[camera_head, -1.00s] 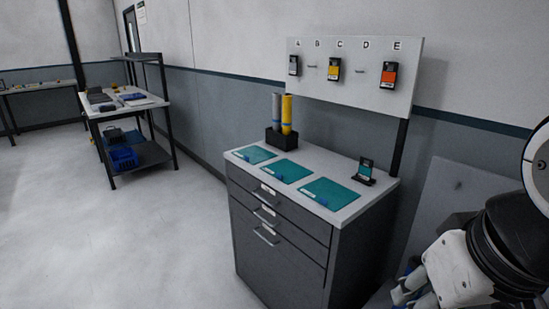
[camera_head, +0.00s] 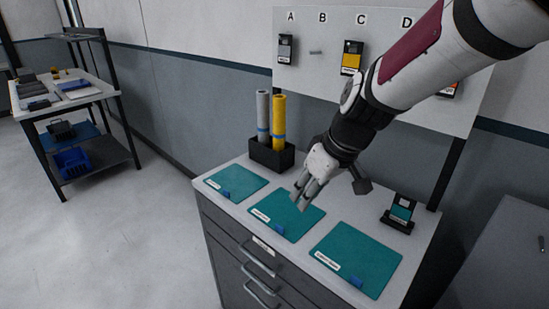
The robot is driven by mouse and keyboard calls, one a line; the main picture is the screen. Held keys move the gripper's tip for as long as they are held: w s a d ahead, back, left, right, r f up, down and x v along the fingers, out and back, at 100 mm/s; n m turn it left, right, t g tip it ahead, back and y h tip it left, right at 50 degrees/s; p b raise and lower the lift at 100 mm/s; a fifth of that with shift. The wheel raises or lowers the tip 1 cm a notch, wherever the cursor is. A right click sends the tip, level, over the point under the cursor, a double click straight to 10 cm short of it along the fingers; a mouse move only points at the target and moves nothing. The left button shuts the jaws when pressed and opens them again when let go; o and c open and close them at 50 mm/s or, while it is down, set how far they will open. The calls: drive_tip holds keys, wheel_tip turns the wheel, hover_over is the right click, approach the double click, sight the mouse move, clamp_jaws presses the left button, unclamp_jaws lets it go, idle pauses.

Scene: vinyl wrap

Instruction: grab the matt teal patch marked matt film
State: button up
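Three teal patches lie in a row on the white cabinet top: a left patch (camera_head: 238,182), a middle patch (camera_head: 277,213) and a larger-looking right patch (camera_head: 358,257). Each has a small white label and a blue tab at its front edge. The label print is too small to read, so I cannot tell which is matt film. My gripper (camera_head: 304,198) points down over the far right part of the middle patch and hides some of it. I cannot tell whether its fingers touch the patch or how far apart they are. The middle patch looks flat.
A black holder (camera_head: 271,156) with a grey roll (camera_head: 262,118) and a yellow roll (camera_head: 279,122) stands behind the patches. A small dark stand with a teal card (camera_head: 402,209) is at the right. A lettered board (camera_head: 322,71) rises behind, with hanging packets. Floor at left is clear.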

drive_tip(key=n, duration=0.2)
approach(278, 225)
drive_tip(key=x, duration=0.3)
drive_tip(key=shift+a+r, duration=0.1)
drive_tip(key=shift+a, duration=0.1)
drive_tip(key=shift+d+p+x, duration=0.1)
drive_tip(key=shift+p+x, duration=0.15)
drive_tip(key=shift+x, duration=1.3)
drive_tip(key=shift+d+p+x, duration=0.15)
drive_tip(key=shift+p+x, duration=0.05)
drive_tip(key=shift+x, duration=1.3)
drive_tip(key=shift+w, duration=0.1)
drive_tip(key=shift+c, duration=0.3)
clamp_jaws()
